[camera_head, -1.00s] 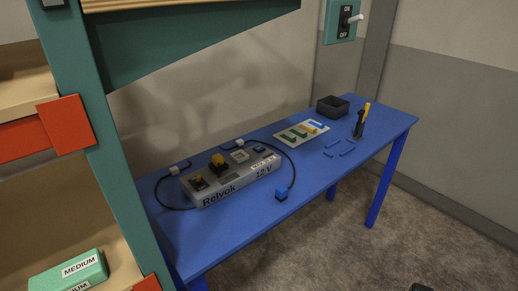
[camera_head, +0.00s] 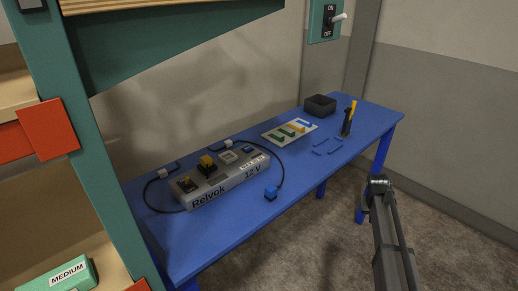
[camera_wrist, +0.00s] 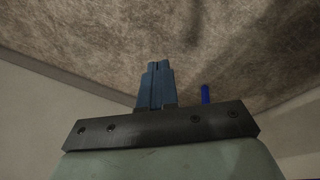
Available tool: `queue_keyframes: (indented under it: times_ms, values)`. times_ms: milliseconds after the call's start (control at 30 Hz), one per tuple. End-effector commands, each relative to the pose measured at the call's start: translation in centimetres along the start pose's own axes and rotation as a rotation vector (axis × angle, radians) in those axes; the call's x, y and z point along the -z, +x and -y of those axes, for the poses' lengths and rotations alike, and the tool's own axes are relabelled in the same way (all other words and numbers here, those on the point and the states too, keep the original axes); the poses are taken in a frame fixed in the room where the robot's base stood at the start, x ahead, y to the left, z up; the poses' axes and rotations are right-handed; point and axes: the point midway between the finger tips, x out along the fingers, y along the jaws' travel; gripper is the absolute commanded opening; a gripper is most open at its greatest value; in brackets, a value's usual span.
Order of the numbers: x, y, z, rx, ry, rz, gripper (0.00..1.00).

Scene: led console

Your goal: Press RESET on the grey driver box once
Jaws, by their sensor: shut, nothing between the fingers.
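The grey driver box (camera_head: 228,181), marked "Relvok 12 V", lies on the blue table in the head view. Its top carries a small dark control with yellow (camera_head: 187,184), a raised yellow-topped button (camera_head: 207,163), a pale square part (camera_head: 228,157) and a blue part (camera_head: 248,150). Lettering by these is too small to read, so I cannot tell which is RESET. In the wrist view my gripper (camera_wrist: 155,84) has its fingers together and empty, with carpet beyond. It is well away from the box. In the head view a grey length of my arm shows at the lower right.
The blue table (camera_head: 200,244) also bears a pale board with coloured strips (camera_head: 289,132), a black bin (camera_head: 320,105) and a yellow-black tool (camera_head: 348,118). A green shelf post (camera_head: 102,170) stands left. An ON/OFF switch (camera_head: 327,20) is on the wall.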

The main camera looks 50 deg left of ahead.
Motion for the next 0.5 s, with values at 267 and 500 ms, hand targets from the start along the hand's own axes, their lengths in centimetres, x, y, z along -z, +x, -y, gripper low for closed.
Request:
queue_keyframes:
  times_ms: [267, 500]
  values:
    - [7.3, -8.2, 3.7, -0.013, -0.052, -0.101, 0.0]
    - [12.1, -15.8, 7.2, -0.022, -0.093, -0.183, 0.0]
